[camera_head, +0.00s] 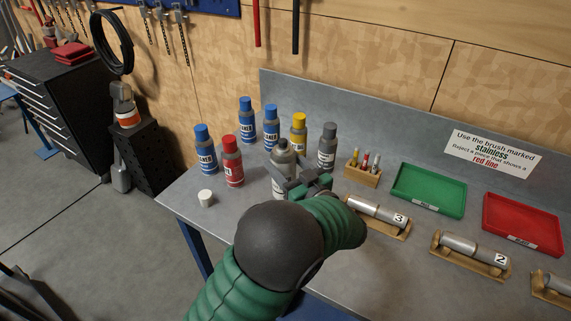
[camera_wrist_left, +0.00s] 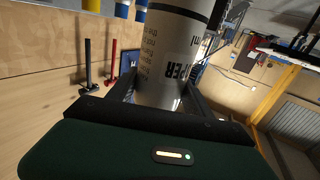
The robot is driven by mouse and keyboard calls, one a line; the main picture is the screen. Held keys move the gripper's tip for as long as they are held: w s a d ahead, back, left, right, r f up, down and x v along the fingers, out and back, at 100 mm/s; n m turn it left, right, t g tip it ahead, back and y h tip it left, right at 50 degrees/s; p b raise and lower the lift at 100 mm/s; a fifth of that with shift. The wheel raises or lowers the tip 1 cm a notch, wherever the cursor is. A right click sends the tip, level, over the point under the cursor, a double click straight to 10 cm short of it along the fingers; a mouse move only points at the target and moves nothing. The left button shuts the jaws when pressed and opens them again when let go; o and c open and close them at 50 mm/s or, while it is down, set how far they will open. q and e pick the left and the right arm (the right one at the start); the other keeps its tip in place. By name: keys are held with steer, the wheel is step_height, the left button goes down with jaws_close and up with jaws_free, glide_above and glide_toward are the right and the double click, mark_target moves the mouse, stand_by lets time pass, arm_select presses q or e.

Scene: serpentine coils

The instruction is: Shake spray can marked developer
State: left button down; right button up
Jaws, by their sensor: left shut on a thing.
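A white and grey spray can (camera_head: 282,157) is between the fingers of my left gripper (camera_head: 290,180). In the left wrist view the can (camera_wrist_left: 172,55) fills the gap between the fingers, and its black print ends in "PER"; the rest of the word is out of sight. My left gripper (camera_wrist_left: 165,100) is shut on it. The can looks close to upright in the head view. A loose white cap (camera_head: 206,198) sits on the bench at the left. My right gripper is not in view.
Blue-capped cans (camera_head: 205,149), a red can (camera_head: 232,161), a yellow-capped can (camera_head: 299,134) and a grey-capped can (camera_head: 327,146) stand close around. A wooden marker holder (camera_head: 362,176), green tray (camera_head: 428,190), red tray (camera_head: 522,223) and cradled metal tubes (camera_head: 376,211) are to the right.

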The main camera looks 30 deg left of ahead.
mark_target(291, 179)
arm_select(q)
step_height(291, 179, up, 3)
steer(key=shift+w+r, duration=0.1)
steer(key=shift+r, duration=0.05)
steer(key=f, duration=0.7)
steer(key=shift+s, duration=0.3)
steer(key=shift+r, duration=0.3)
steer(key=shift+w+f, duration=0.1)
steer(key=shift+w, duration=0.15)
